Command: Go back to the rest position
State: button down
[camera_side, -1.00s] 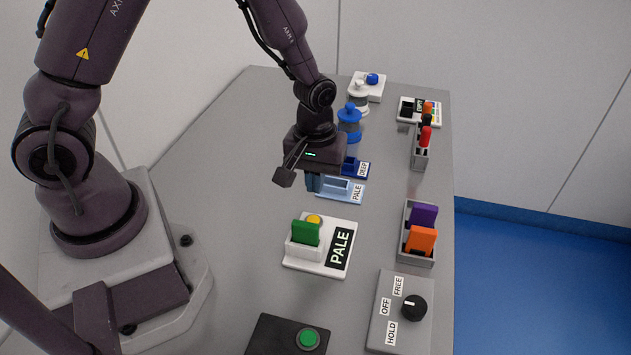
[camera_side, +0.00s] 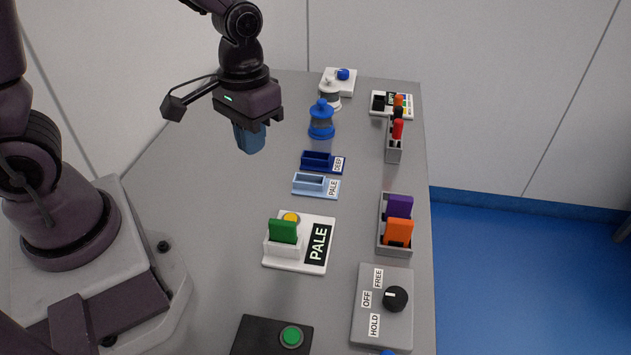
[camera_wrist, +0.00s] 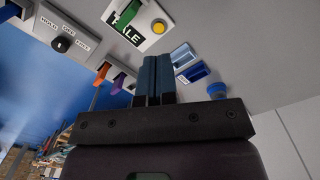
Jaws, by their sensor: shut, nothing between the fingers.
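My gripper (camera_side: 250,139) hangs in the air above the left part of the grey table, to the left of the blue tub. Its blue fingers are shut together with nothing between them; the wrist view shows them side by side (camera_wrist: 156,78). Below and to the right are two carriers on the table, a dark blue one marked DEEP (camera_side: 323,163) and a light blue one marked PALE (camera_side: 315,186). Both are apart from the gripper and look empty. The blue tub (camera_side: 321,122) and a white tub (camera_side: 330,95) stand upright behind them.
A white stand (camera_side: 299,258) holds a green card (camera_side: 282,231) beside a PALE display. A grey rack (camera_side: 394,247) holds purple and orange cards. A dial box (camera_side: 382,330) and a green button (camera_side: 291,337) are in front. The table's left part is clear.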

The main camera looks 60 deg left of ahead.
jog(key=s+r+m+t, duration=0.1)
jog(key=s+r+t, duration=0.2)
jog(key=r, duration=0.4)
jog(key=s+a+r+m+t, duration=0.1)
jog(key=s+r+t, duration=0.2)
jog(key=r, duration=0.5)
jog(key=shift+s+a, duration=0.2)
jog(key=shift+s, duration=0.6)
